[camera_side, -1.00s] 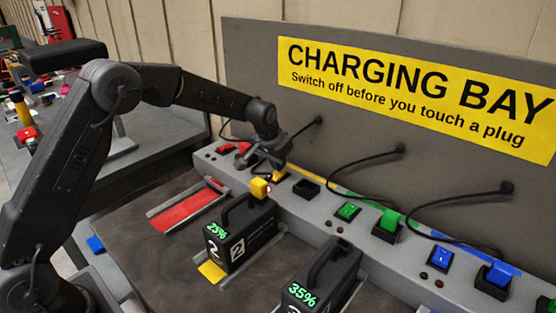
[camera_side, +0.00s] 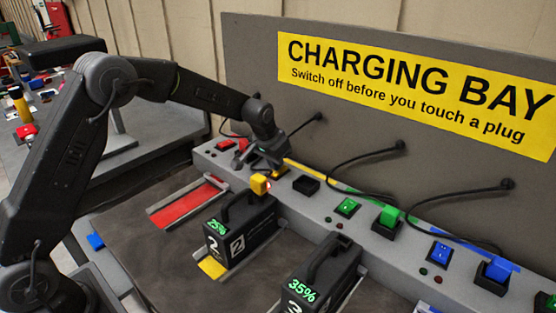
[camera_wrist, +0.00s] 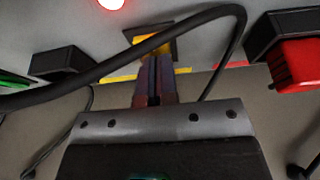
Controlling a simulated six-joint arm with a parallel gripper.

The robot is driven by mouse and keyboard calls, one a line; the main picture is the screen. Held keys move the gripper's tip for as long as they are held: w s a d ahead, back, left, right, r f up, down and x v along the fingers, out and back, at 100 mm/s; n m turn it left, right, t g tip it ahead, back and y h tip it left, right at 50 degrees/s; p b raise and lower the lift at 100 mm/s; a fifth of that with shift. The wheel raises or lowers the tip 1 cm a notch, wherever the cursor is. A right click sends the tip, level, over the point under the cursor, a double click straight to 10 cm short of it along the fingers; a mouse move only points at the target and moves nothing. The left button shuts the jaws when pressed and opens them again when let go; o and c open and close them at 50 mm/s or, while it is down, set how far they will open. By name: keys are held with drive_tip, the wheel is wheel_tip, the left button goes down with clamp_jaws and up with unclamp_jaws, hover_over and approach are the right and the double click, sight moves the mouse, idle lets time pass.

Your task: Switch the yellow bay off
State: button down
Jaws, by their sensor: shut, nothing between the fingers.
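The yellow bay's rocker switch (camera_wrist: 152,42) sits in a dark frame in the wrist view. My gripper (camera_wrist: 154,62) is shut and empty, its fingertips at the near edge of that switch; I cannot tell whether they touch it. In the side view my gripper (camera_side: 268,160) is over the yellow bay and largely hides the switch. A red lamp (camera_wrist: 110,3) glows beside the switch. A yellow plug (camera_side: 260,184) is at the top of the battery case marked 2 (camera_side: 240,232), which reads 25%.
A black cable (camera_wrist: 75,85) crosses the wrist view close to my fingers. A red plug (camera_wrist: 298,65) stands to the right there. An empty black socket (camera_side: 306,185) is right of my gripper. Green (camera_side: 347,207) and blue (camera_side: 441,252) switches lie further right. The red dock (camera_side: 188,203) is empty.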

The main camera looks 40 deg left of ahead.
drive_tip(key=shift+s+f, duration=0.2)
drive_tip(key=w+v, duration=0.1)
drive_tip(key=v, duration=1.3)
drive_tip(key=shift+r, duration=0.3)
drive_tip(key=shift+w, duration=0.15)
drive_tip(key=shift+w+d+r, duration=0.2)
drive_tip(key=shift+w+r, duration=0.1)
drive_tip(key=shift+w, duration=0.3)
drive_tip(key=x, duration=0.9)
drive_tip(key=s+x, duration=0.1)
drive_tip(key=x, duration=0.4)
drive_tip(key=shift+f, duration=0.15)
